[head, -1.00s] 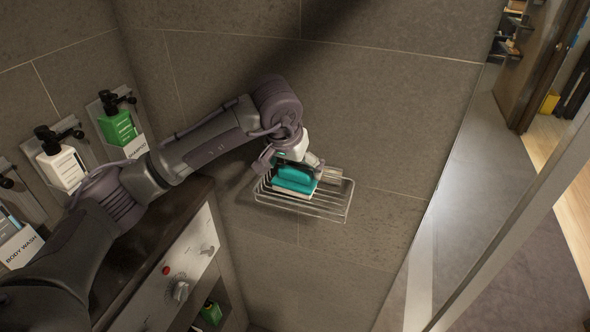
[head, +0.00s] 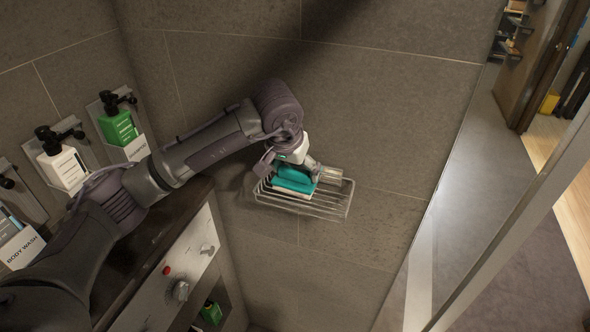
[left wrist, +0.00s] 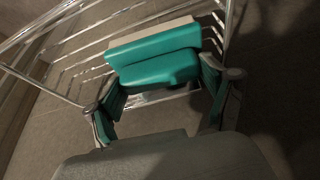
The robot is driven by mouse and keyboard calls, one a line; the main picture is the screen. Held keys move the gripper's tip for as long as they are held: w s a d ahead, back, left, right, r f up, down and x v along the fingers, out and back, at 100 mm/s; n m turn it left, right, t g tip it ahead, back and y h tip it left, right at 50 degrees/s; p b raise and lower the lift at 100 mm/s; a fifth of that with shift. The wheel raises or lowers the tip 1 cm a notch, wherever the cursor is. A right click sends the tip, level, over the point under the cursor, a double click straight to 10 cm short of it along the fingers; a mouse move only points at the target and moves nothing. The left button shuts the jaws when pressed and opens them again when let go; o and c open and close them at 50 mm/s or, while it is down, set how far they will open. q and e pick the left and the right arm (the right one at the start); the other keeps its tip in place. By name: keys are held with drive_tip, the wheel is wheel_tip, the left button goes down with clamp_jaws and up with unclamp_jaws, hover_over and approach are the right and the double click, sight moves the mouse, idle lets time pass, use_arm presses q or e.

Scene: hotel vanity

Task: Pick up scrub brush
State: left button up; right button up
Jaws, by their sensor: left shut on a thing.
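The scrub brush (head: 295,178) has a teal body and a pale lower part. It is at the wire rack (head: 320,208) on the tiled wall; I cannot tell whether it still touches the rack. My left gripper (head: 293,168) reaches in from the left and is shut on the brush. In the left wrist view the teal brush (left wrist: 155,66) sits between the two fingers of my left gripper (left wrist: 160,98), with its pale side away from me. The rack's wires (left wrist: 70,62) run behind it. My right gripper is not in view.
A white bottle (head: 62,165) and a green bottle (head: 118,127) hang in wall holders at the left. A dark-topped ledge with a control panel (head: 180,280) stands below my left arm. A glass edge and open floor (head: 450,230) are at the right.

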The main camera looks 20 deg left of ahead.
sight(295, 170)
use_arm(q)
drive_tip(key=shift+s+r+b, duration=0.15)
drive_tip(key=shift+r+b, duration=0.05)
drive_tip(key=shift+b, duration=0.45)
wheel_tip(295, 170, up, 6)
drive_tip(key=b, duration=0.2)
drive_tip(key=shift+b, duration=0.3)
drive_tip(key=s+b, duration=0.6)
drive_tip(key=s, duration=1.3)
drive_tip(key=shift+s+a+r+b, duration=0.25)
drive_tip(key=shift+s+a+b, duration=0.05)
drive_tip(key=shift+s, duration=0.05)
